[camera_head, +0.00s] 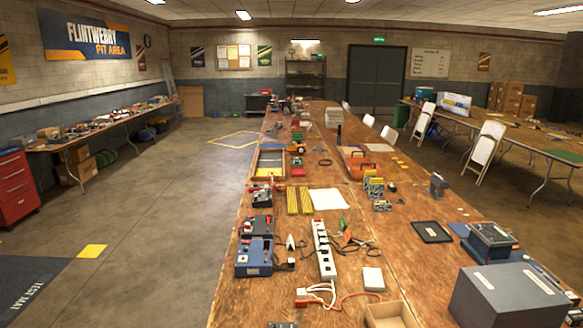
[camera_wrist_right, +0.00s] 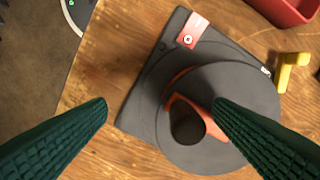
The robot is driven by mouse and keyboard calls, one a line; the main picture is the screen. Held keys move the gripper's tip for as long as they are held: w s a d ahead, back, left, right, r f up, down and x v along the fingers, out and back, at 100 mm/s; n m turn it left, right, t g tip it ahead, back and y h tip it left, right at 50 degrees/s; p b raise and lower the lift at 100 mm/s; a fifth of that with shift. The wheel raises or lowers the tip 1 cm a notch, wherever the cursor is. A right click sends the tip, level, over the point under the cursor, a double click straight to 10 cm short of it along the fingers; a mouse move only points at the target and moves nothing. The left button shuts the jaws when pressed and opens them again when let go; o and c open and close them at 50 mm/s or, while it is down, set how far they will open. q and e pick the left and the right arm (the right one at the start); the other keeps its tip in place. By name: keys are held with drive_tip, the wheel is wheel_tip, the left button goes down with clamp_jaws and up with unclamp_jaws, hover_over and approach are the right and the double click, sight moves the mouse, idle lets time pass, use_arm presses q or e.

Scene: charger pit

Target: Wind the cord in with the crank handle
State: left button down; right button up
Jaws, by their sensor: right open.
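In the right wrist view a dark grey reel (camera_wrist_right: 245,90) sits on a dark base plate (camera_wrist_right: 140,112) on the wooden table. An orange crank arm (camera_wrist_right: 212,127) lies across its face, with a dark round knob handle (camera_wrist_right: 187,124). A bit of orange shows at the reel's upper left edge, perhaps cord. My right gripper (camera_wrist_right: 160,104) is open above the reel; its green fingers lie on either side of the knob in the picture, and I see no contact. Neither gripper shows in the head view. There, an orange cord (camera_head: 357,295) lies at the table's near end.
By the reel are a yellow piece (camera_wrist_right: 292,72) and a red tray (camera_wrist_right: 290,8). In the head view a white power strip (camera_head: 323,250), blue box (camera_head: 254,258), large grey box (camera_head: 505,300) and open cardboard box (camera_head: 392,316) crowd the near table (camera_head: 225,300).

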drive_tip(key=shift+w+r+p, duration=0.25)
drive_tip(key=shift+r+p, duration=0.25)
drive_tip(key=shift+w+r+p, duration=0.2)
drive_tip(key=shift+r+p, duration=0.25)
drive_tip(key=shift+r, duration=0.05)
drive_tip(key=shift+r+p, duration=0.3)
drive_tip(key=shift+r, duration=0.05)
drive_tip(key=shift+s+r+p, duration=0.25)
drive_tip(key=shift+r+p, duration=0.6)
drive_tip(key=shift+r, duration=0.3)
wheel_tip(320, 180, up, 3)
drive_tip(key=shift+f+p, duration=0.15)
drive_tip(key=shift+p, duration=1)
